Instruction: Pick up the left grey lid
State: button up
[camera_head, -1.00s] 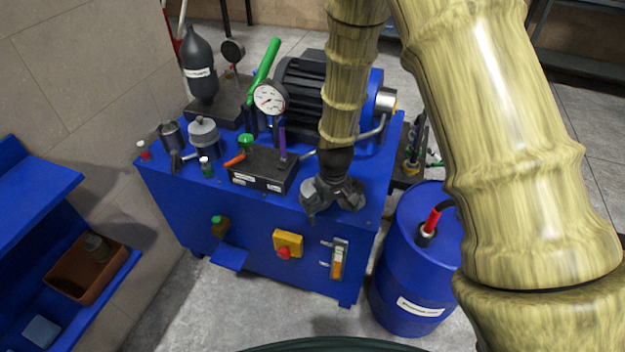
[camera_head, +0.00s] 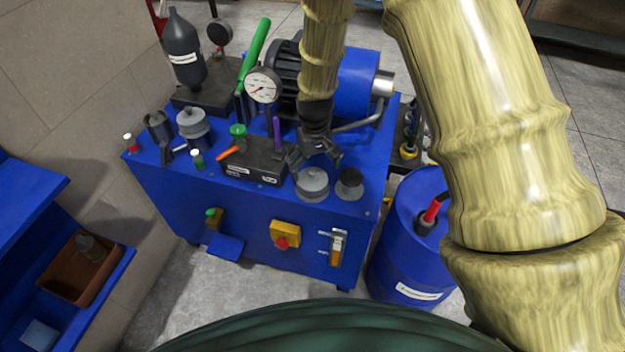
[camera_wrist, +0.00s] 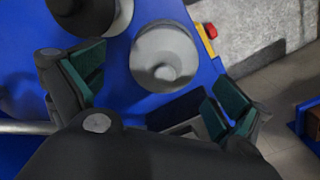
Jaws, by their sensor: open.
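A round light-grey lid (camera_head: 312,183) with a raised knob lies on the blue press top near its front edge. A darker lid or cap (camera_head: 350,187) sits close to its right. In the wrist view the light-grey lid (camera_wrist: 165,58) is beyond and between the fingertips, and the darker one (camera_wrist: 92,14) is at upper left. My gripper (camera_head: 316,158) is open and empty, just behind and above the light-grey lid; it also shows in the wrist view (camera_wrist: 157,92). Another grey lidded piece (camera_head: 193,124) stands farther left on the press top.
A black block (camera_head: 252,165) with coloured levers stands left of my gripper. A gauge (camera_head: 263,86) and a motor (camera_head: 345,78) are behind. A blue barrel (camera_head: 405,240) stands right of the press. A blue shelf with a brown bin (camera_head: 68,283) is at left.

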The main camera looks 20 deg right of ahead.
aim_at(312, 180)
jog(key=shift+s+a+f+p, duration=0.15)
jog(key=shift+f+p, duration=0.25)
jog(key=shift+f, duration=0.95)
jog(key=shift+a+f+p, duration=0.1)
jog(key=shift+f+p, duration=0.25)
jog(key=shift+f, duration=1)
jog(key=c, duration=1)
jog(key=shift+r, duration=0.15)
